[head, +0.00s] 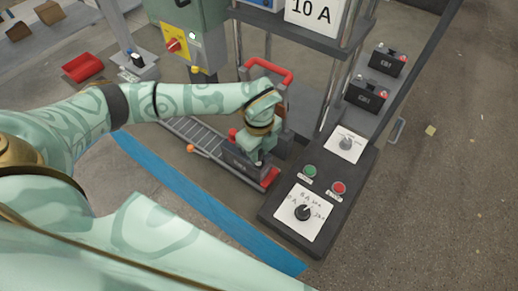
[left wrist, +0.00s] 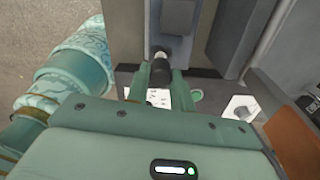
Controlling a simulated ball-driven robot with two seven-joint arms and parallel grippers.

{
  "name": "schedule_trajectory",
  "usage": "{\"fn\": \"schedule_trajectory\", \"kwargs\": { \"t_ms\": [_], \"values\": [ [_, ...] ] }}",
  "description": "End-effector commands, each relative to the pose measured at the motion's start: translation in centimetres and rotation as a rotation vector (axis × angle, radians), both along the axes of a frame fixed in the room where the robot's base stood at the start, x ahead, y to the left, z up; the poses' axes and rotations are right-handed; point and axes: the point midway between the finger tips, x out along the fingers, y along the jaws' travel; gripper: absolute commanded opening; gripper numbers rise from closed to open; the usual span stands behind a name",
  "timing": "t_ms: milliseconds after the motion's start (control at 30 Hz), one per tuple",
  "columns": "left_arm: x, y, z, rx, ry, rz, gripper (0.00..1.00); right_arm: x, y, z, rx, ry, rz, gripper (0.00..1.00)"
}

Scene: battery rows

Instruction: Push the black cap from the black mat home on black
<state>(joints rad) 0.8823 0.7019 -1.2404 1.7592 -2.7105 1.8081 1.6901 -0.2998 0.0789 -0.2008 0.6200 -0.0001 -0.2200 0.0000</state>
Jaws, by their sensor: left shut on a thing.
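My left gripper (head: 260,158) reaches down over a dark battery-like block (head: 238,160) on the trolley in the head view. In the left wrist view my left gripper (left wrist: 160,82) is shut, with a small black cylindrical piece, which looks like the black cap (left wrist: 160,68), between its fingers. A grey block with a dark round stub (left wrist: 179,14) lies just beyond the fingertips. Whether the cap touches any terminal cannot be told. The gripper hides most of the block's top in the head view. I cannot make out the black mat. My right gripper is out of view.
A dark control panel (head: 275,210) with knobs and buttons stands to the right. Two black batteries (head: 367,95) sit on a shelf behind it. A blue floor strip (head: 185,195) runs in front.

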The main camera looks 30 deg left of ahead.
Motion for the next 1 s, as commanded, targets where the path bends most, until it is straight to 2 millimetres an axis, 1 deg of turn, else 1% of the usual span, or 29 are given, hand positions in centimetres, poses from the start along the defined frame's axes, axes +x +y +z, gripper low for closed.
{"fn": "schedule_trajectory", "kwargs": {
  "t_ms": [167, 600, 1000],
  "values": [
    [0.0, 0.0, -0.1, 0.000, 0.000, 0.000, 0.02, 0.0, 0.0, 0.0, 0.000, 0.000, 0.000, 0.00],
    [0.0, 0.0, -1.2, 0.000, 0.000, 0.000, 0.02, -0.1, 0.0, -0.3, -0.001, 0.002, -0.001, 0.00],
    [0.0, 0.0, -1.2, 0.000, -0.001, 0.000, 0.02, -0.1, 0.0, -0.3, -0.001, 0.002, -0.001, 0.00]
  ]
}}
